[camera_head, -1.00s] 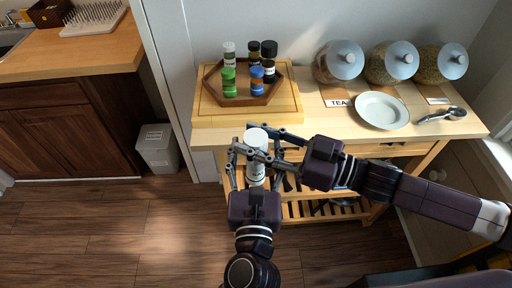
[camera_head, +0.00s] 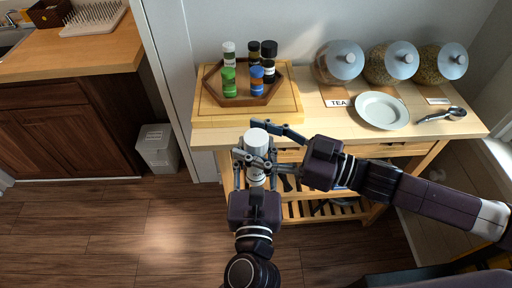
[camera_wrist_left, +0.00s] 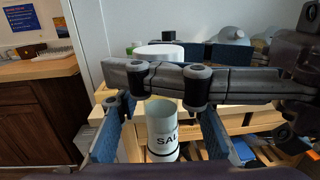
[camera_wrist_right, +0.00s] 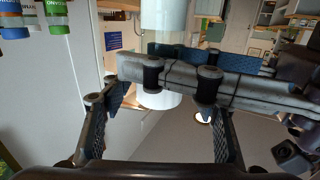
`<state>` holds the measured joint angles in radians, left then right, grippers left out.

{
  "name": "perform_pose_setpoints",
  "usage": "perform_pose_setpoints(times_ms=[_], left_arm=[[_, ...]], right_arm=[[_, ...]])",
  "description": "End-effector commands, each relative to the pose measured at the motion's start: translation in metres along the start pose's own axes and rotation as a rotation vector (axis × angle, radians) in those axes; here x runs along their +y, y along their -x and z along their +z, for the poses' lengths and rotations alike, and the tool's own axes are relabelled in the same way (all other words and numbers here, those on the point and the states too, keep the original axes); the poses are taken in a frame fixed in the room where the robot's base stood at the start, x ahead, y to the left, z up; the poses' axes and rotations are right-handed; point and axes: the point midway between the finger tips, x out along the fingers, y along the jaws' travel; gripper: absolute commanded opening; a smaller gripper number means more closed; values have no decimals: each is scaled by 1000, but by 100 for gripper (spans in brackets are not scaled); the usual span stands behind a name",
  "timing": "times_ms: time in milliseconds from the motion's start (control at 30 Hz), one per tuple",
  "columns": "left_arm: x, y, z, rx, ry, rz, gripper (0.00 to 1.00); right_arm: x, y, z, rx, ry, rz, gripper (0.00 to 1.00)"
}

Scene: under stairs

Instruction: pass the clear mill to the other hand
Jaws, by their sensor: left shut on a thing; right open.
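The clear mill (camera_head: 256,141) is upright, with a white cap and a pale body with dark lettering. It also shows in the left wrist view (camera_wrist_left: 162,128), where the lettering begins "SAL". My left gripper (camera_head: 257,160) comes from below and is shut on the mill's body. My right gripper (camera_head: 250,141) comes from the right with its fingers spread open around the upper mill. The crossing fingers hide part of the mill's middle, and I cannot tell whether a right finger touches it. In the right wrist view the mill (camera_wrist_right: 164,30) stands between my right fingers.
Behind the grippers is a wooden cart (camera_head: 320,112). It carries a hexagonal tray (camera_head: 213,88) of several bottles on a board (camera_head: 290,108), several glass jars (camera_head: 334,64), a white plate (camera_head: 382,110) and a metal scoop (camera_head: 442,115). A white bin (camera_head: 157,150) stands left.

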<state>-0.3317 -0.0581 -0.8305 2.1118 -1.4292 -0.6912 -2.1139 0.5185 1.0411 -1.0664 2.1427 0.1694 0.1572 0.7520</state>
Motion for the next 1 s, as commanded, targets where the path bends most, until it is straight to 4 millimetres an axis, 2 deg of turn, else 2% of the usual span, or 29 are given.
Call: perform_pose_setpoints(times_ms=[167,500,700,900,1000], left_arm=[[0,0,1,-2,0,0,4],[0,0,1,-2,0,0,4],[0,0,1,-2,0,0,4],[0,0,1,-2,0,0,4],[0,0,1,-2,0,0,4]], right_arm=[[1,13,2,-4,-1,3,55],[0,78,3,-7,-3,2,55],[0,106,2,-5,-2,0,55],[1,118,1,-2,-1,2,55],[9,120,8,-5,7,21,55]])
